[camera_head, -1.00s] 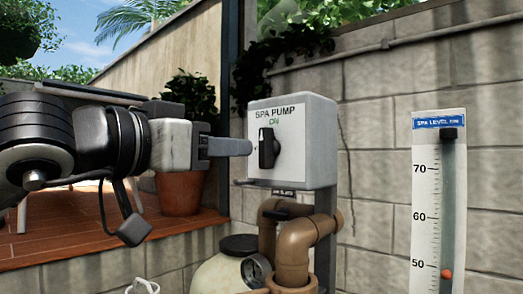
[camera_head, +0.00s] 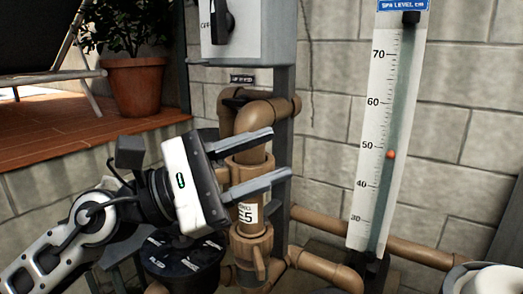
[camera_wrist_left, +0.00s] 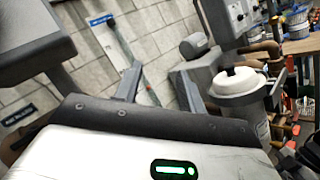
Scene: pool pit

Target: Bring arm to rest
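My left arm (camera_head: 75,235) reaches in from the lower left of the head view. Its gripper (camera_head: 281,154) has its two fingers spread apart with nothing between them. It is in front of the brown pipes (camera_head: 248,120), below the grey spa pump box (camera_head: 265,40); contact with the pipes cannot be told. The box's black switch knob (camera_head: 222,22) is at the top edge, partly cut off. In the left wrist view, the gripper (camera_wrist_left: 158,88) also shows spread fingers. My right gripper is not in view.
A spa level gauge (camera_head: 380,130) with an orange marker (camera_head: 391,154) stands against the block wall, right of the gripper. A potted plant (camera_head: 138,85) stands on the wooden deck (camera_head: 60,140) at left. A white-lidded canister (camera_wrist_left: 238,82) shows in the wrist view.

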